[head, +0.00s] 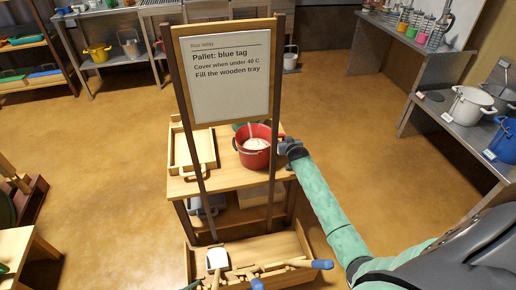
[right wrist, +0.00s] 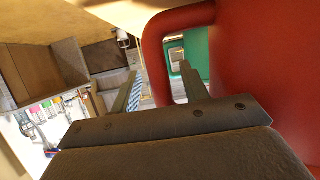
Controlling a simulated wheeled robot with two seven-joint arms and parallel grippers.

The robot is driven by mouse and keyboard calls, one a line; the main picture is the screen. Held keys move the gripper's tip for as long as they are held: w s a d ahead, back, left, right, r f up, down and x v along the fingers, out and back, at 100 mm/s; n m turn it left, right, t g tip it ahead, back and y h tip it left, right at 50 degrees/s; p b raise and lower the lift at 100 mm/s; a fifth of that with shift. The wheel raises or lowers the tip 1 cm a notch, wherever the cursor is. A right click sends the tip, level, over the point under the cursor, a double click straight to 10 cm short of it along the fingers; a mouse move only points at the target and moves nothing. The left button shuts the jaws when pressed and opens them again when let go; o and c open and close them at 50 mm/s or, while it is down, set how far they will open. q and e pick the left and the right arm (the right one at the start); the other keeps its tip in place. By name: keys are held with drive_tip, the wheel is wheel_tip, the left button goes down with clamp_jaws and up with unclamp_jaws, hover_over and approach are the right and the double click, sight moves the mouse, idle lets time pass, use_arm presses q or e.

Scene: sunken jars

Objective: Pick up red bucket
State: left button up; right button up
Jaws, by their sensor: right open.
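The red bucket (head: 257,160) stands upright on a small wooden table, with pale contents and a light handle of something sticking up inside. In the right wrist view the bucket wall (right wrist: 275,85) fills the right side, with its red loop handle (right wrist: 153,55) ahead of me. My right gripper (head: 284,147) is at the bucket's right side, by that handle. It is open, and the handle's upright part shows between its two fingers. Whether they touch it I cannot tell. My left gripper is not in view.
A sign board (head: 230,75) on wooden posts stands in front of the table (head: 232,184). A wooden tray (head: 181,150) is left of the bucket. A lower crate (head: 275,250) holds several tools. A white pot (head: 468,106) stands on a right shelf.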

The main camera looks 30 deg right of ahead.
clamp_jaws()
drive_tip(key=shift+w+r, duration=0.1)
idle(0.4)
drive_tip(key=shift+r, duration=0.15)
